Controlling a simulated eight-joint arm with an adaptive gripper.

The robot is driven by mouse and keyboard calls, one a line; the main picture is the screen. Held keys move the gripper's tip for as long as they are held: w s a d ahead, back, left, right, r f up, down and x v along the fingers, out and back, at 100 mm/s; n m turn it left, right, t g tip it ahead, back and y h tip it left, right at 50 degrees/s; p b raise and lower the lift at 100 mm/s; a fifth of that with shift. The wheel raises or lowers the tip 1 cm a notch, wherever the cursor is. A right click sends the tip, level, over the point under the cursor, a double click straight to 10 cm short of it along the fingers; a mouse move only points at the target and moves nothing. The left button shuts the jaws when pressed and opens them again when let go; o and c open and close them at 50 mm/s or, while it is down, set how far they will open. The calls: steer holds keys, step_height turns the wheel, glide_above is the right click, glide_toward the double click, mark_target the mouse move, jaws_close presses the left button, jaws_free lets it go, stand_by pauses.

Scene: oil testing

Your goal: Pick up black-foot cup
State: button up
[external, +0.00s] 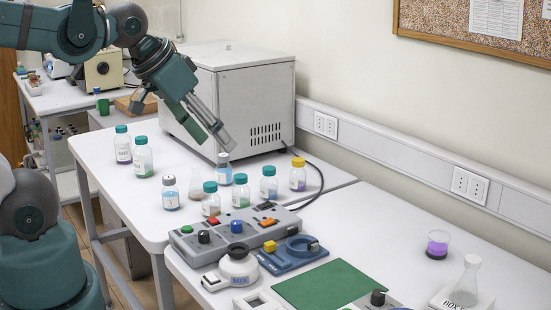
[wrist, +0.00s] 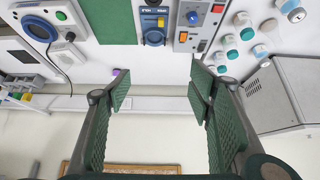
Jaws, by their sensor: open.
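A clear cup with purple contents and a dark base (external: 437,245) stands upright on the right table near the wall; it looks like the black-foot cup. A small purple spot in the wrist view (wrist: 117,71) may be the same cup; it is partly hidden by my finger. My gripper (external: 188,118) is open and empty, high above the left table in front of the white oven, far from the cup. Its spread fingers also show in the wrist view (wrist: 160,92), with nothing between them.
Several capped bottles (external: 143,157) stand on the left table below my gripper, beside a white oven (external: 235,90). A grey button box (external: 225,238), a blue device (external: 291,254) and a green mat (external: 331,286) lie in front. A flask (external: 466,283) stands near the cup.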

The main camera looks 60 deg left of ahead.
steer(key=m+g+h+b, duration=0.15)
steer(key=m+g, duration=0.55)
steer(key=m, duration=1)
glide_above(438, 245)
steer(key=w+a, duration=0.2)
steer(key=a, duration=0.1)
step_height(438, 245, down, 25)
steer(key=shift+w+r, duration=0.1)
steer(key=shift+r, duration=0.1)
steer(key=shift+d+f, duration=0.25)
steer(key=shift+f, duration=1.05)
steer(key=shift+f, duration=0.15)
